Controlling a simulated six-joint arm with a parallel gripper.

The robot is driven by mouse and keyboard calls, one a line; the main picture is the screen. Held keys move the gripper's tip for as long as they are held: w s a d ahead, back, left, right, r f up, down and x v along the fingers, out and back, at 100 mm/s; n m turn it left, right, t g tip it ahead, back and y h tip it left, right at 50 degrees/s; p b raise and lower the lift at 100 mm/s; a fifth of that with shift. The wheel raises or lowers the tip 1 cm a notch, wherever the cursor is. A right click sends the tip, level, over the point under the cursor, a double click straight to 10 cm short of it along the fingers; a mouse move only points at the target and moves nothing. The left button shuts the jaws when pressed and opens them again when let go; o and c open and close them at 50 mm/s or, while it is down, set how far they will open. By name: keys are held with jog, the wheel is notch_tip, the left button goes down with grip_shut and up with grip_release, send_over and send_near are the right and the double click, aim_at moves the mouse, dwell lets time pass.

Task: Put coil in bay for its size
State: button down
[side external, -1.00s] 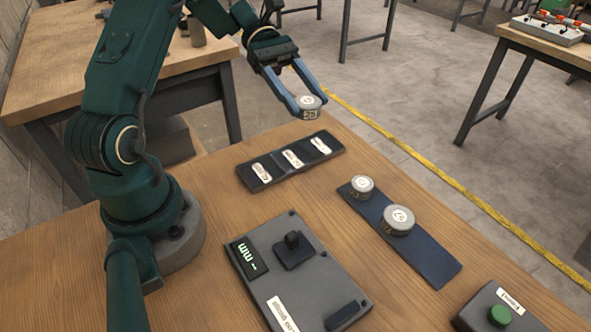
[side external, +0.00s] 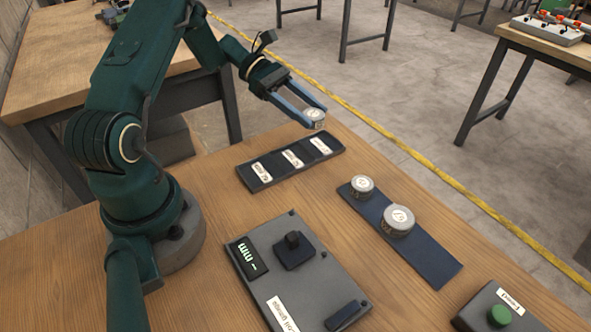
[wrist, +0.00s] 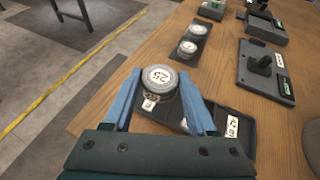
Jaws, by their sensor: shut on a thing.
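My gripper (side external: 313,116) is shut on a grey coil (side external: 315,113) with a white round label on top. In the wrist view the held coil (wrist: 160,79) sits between the blue fingers, and its label seems to read 25. The dark bay tray (side external: 262,184) lies on the table with three bays, each with a white label too small to read surely. The held coil is above the tray's far right end, apart from it. In the wrist view the tray (wrist: 215,118) is partly hidden by the coil and fingers.
A dark blue mat (side external: 432,262) holds a smaller coil (side external: 362,186) and a larger coil (side external: 398,220). A grey device with a display (side external: 310,275) stands in front, and a green button box (side external: 500,314) is at right. Bare table lies between tray and device.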

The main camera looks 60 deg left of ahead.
jog(key=shift+w+d+f, duration=0.55)
jog(key=shift+w+d, duration=0.05)
jog(key=shift+d, duration=0.15)
jog(key=shift+w+f, duration=0.1)
jog(key=shift+f, duration=1.95)
jog(key=shift+f, duration=0.1)
jog(key=shift+c, duration=1)
grip_release()
